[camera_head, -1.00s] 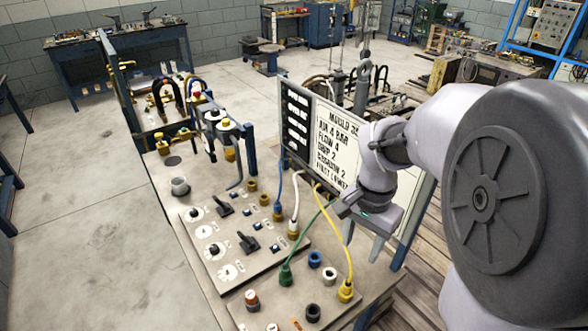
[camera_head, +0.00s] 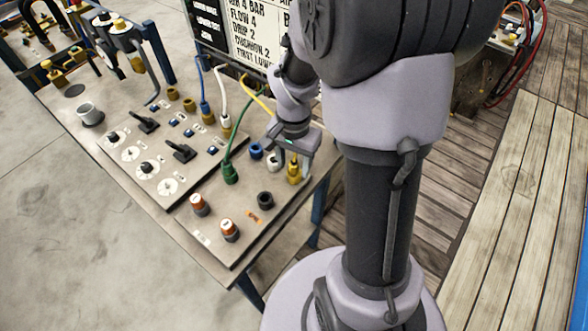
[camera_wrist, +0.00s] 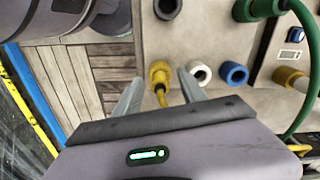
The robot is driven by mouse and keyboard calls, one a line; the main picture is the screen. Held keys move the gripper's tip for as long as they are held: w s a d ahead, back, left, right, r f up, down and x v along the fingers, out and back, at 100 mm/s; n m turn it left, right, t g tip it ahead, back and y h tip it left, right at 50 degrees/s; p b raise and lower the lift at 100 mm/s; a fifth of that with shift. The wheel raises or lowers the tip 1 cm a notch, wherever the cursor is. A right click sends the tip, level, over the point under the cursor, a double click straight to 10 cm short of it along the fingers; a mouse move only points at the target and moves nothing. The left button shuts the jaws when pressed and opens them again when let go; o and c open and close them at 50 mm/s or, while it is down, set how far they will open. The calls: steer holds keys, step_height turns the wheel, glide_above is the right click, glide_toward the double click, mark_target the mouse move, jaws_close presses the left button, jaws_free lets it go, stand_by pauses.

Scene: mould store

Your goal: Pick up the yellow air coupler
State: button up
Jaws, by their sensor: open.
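The yellow air coupler (camera_head: 293,173) stands on the panel near the table's right edge, with a yellow hose (camera_head: 258,99) at its top. My gripper (camera_head: 291,163) is open just above and around it in the head view. In the wrist view the coupler (camera_wrist: 160,71) shows between the two fingertips of my gripper (camera_wrist: 158,84), with a gap on each side. The yellow hose runs back between the fingers toward the palm. I cannot tell exactly how far down the fingertips reach.
A white socket (camera_wrist: 200,73) sits close beside one finger, with a blue socket (camera_wrist: 234,74) beyond it. A black socket (camera_head: 265,199) and a green coupler with its hose (camera_head: 229,172) are nearby. A sign board (camera_head: 235,32) stands behind.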

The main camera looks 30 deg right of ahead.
jaws_close()
